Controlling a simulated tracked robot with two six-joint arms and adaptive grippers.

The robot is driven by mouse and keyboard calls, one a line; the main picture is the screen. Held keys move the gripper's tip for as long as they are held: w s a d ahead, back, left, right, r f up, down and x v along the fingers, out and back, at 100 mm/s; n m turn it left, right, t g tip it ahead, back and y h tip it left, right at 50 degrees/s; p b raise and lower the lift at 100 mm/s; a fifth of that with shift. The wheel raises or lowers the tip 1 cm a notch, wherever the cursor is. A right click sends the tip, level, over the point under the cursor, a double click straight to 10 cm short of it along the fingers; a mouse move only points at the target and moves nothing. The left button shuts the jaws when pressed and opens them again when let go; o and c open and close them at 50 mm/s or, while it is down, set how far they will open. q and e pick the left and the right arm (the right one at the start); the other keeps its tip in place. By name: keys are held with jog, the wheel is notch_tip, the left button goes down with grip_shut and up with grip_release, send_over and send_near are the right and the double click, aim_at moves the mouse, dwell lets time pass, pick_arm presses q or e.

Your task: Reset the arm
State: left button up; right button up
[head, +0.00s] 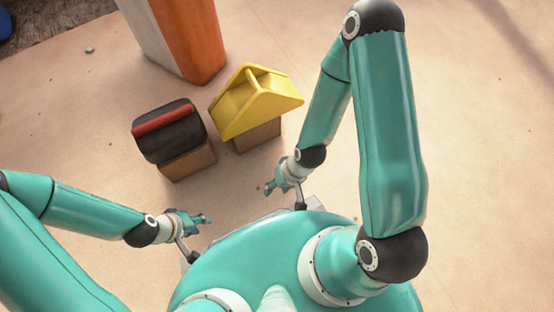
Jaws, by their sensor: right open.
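My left gripper (200,220) is low in front of my body, on the left. It is small in the picture, and I cannot tell how far its fingers are apart. My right gripper (272,187) hangs from the bent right arm, just in front of my body. It is open, and I see nothing between its fingers. Both grippers are apart from the black block with a red bar (166,121) and the yellow wedge-shaped block (245,105), which lie farther ahead.
The black block rests on a brown box (188,163). The yellow block rests on another brown box (258,136). An orange and white pillar (196,45) stands behind them. A small stone (89,50) lies at the upper left. The sandy floor (480,130) at the right is clear.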

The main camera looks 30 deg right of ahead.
notch_tip(320, 180, up, 36)
jog(key=p, duration=3.6)
jog(key=shift+r, duration=0.2)
